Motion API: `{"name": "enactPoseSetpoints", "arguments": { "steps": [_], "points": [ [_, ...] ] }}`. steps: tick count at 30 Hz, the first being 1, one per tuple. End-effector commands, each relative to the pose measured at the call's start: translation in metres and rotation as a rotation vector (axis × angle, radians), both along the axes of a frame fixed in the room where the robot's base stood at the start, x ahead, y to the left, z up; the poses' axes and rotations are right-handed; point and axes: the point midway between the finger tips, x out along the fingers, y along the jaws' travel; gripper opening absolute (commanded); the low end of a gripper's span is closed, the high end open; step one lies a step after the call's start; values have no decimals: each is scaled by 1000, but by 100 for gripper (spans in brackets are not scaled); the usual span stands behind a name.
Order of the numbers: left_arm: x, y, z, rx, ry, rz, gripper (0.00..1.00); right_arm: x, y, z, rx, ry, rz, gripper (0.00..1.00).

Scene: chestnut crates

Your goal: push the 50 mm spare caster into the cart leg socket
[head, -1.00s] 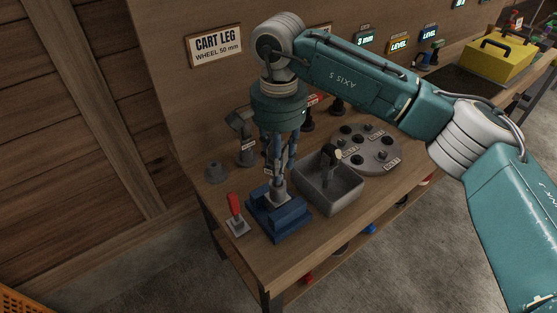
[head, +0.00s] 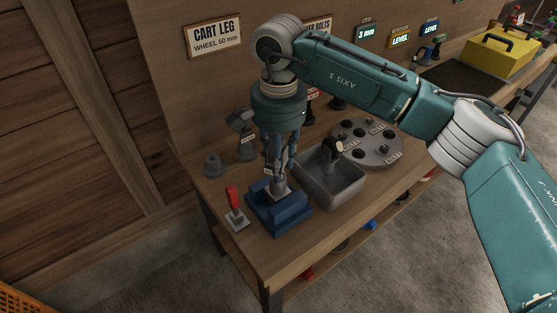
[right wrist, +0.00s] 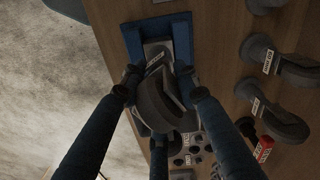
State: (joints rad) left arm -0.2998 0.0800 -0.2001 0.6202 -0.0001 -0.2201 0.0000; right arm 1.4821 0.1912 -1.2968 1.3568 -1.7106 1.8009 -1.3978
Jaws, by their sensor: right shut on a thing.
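My right gripper (head: 279,174) points down over a blue fixture (head: 280,212) near the table's front left corner. It is shut on a dark grey caster with a small white label; in the right wrist view the caster (right wrist: 157,106) sits between the fingers. A grey socket piece (head: 279,189) stands in the blue fixture. In the right wrist view the caster's labelled upper end overlaps the grey piece (right wrist: 154,46) between the blue walls (right wrist: 183,40). How deep the stem sits cannot be seen. My left gripper is not in view.
A red-handled lever (head: 233,198) stands left of the fixture. A grey bin (head: 330,187) stands close on its right, with a round grey holder (head: 375,143) beyond. Other casters (head: 242,135) stand behind. A sign (head: 213,37) reads CART LEG, WHEEL 50 mm.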

Motion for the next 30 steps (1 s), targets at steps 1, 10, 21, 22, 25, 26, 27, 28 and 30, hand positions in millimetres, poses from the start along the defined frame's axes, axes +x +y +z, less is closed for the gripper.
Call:
{"name": "enactPoseSetpoints", "arguments": {
  "steps": [1,10,21,22,25,26,27,28,30],
  "points": [
    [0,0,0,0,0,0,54,0,0,0,1,-1,0,37],
    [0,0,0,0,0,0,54,0,0,0,1,-1,0,53],
    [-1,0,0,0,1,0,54,1,0,41,1,-6,0,53],
    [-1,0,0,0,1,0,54,1,0,48,2,-5,0,53],
    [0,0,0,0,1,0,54,1,1,70,2,-5,0,53],
    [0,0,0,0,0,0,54,1,1,76,2,-5,-1,53],
    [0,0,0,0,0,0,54,1,0,84,1,-4,-2,53],
    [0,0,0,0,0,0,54,1,0,90,1,-4,-1,53],
    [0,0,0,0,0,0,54,1,0,101,1,-3,-1,53]
  ]
}}
